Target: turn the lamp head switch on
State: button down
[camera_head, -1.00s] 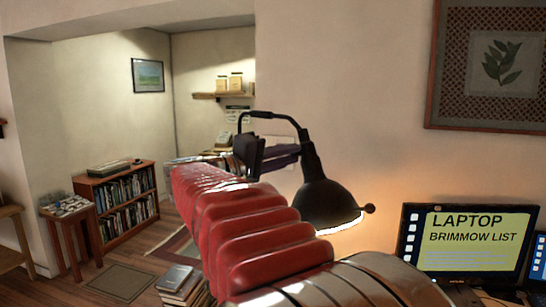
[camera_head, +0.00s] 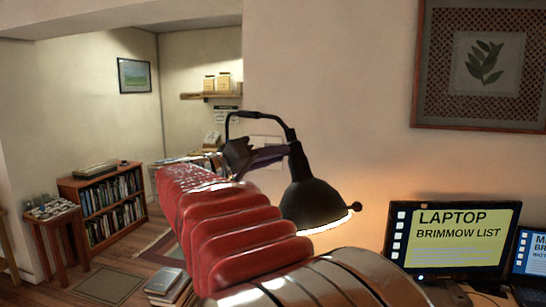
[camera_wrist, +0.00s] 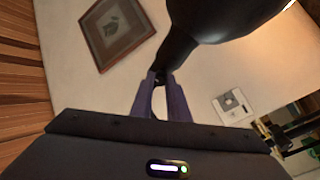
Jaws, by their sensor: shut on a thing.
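The black desk lamp has a domed head (camera_head: 312,200) with a bright underside and a warm glow on the wall beside it. In the wrist view the dark lamp head (camera_wrist: 225,15) fills the top. A small round knob (camera_head: 356,206) sticks out at the right of the head. My gripper (camera_head: 287,151) reaches from the left to the narrow neck above the head. In the wrist view my gripper (camera_wrist: 160,78) has its purple fingers shut on a small dark part at the neck's end. The fingers mostly hide that part, and I cannot see a switch marking.
A framed leaf picture (camera_head: 432,100) hangs on the wall. A low bookcase (camera_head: 103,190), a small table (camera_head: 50,215) and stacked books (camera_head: 168,282) are at left.

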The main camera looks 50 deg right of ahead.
jog(key=shift+s+r, duration=0.1)
jog(key=shift+r, duration=0.15)
jog(key=c, duration=1.9)
grip_release()
jog(key=shift+o, duration=1.1)
jog(key=shift+f, duration=0.15)
jog(key=shift+a, duration=0.1)
jog(key=w+a, duration=0.2)
jog(key=a, duration=1.1)
jog(key=shift+w+a+f, duration=0.2)
jog(key=shift+f, duration=0.1)
